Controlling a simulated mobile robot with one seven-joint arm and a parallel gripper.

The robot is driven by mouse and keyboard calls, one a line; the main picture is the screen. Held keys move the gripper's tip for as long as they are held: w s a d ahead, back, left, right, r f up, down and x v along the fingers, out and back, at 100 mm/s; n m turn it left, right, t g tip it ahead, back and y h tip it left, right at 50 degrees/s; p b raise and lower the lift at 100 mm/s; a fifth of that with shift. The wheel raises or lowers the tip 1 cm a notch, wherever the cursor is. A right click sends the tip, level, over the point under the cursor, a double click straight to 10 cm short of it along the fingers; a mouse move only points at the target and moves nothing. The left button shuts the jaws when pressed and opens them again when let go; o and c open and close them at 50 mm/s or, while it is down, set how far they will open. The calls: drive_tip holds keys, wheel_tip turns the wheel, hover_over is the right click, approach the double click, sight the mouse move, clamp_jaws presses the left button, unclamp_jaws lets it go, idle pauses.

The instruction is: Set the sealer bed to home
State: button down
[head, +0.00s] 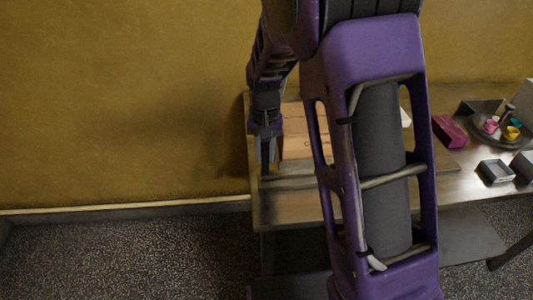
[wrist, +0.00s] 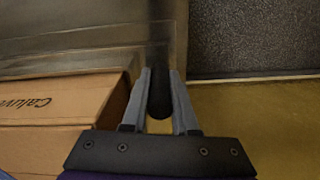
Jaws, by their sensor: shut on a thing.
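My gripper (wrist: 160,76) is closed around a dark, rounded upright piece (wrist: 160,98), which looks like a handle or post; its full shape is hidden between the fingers. In the head view my gripper (head: 266,168) points down at the left end of the metal table, left of the cardboard boxes. A flat metal bed (head: 300,182) lies in front of the boxes, and its pale surface also shows in the wrist view (wrist: 75,42). I cannot tell whether the dark piece belongs to the sealer bed, or where its home position is.
Cardboard boxes (head: 296,146) stand right beside my gripper; one box (wrist: 50,105) shows printing in the wrist view. Further right are a magenta box (head: 449,131), a round tray (head: 503,143) with coloured cups, and small grey containers (head: 495,171). A yellow wall (head: 120,100) is behind.

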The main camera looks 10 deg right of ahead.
drive_tip(key=shift+w+a+r, duration=0.1)
drive_tip(key=shift+a, duration=0.15)
drive_tip(key=c, duration=1)
unclamp_jaws()
drive_tip(key=shift+a, duration=0.1)
drive_tip(key=shift+o, duration=0.2)
wheel_tip(320, 180, up, 17)
drive_tip(key=p, duration=0.1)
drive_tip(key=shift+r, duration=0.2)
